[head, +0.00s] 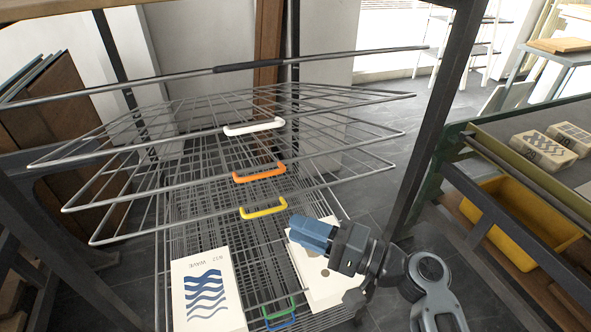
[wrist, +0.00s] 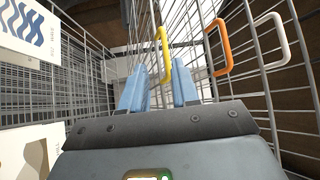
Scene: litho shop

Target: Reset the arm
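My gripper (head: 312,232) has blue fingers and hangs in front of a wire drying rack, right of its yellow handle. In the wrist view my gripper (wrist: 158,85) is open, with a gap between its fingers and nothing held. The yellow handle (head: 263,208) is on a tilted wire shelf. In the wrist view the yellow handle (wrist: 163,55) shows beyond the fingertips, apart from them in the head view. Above it are an orange handle (head: 259,174) and a white handle (head: 254,127) on two more raised shelves.
A wave print (head: 207,293) lies on the lower rack. Another white sheet (head: 325,286) lies beneath my gripper, partly hidden. Green (head: 279,308) and blue (head: 280,324) handles are low in front. A dark post (head: 437,115) stands right of the rack; a bench with a yellow bin (head: 515,240) is beyond.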

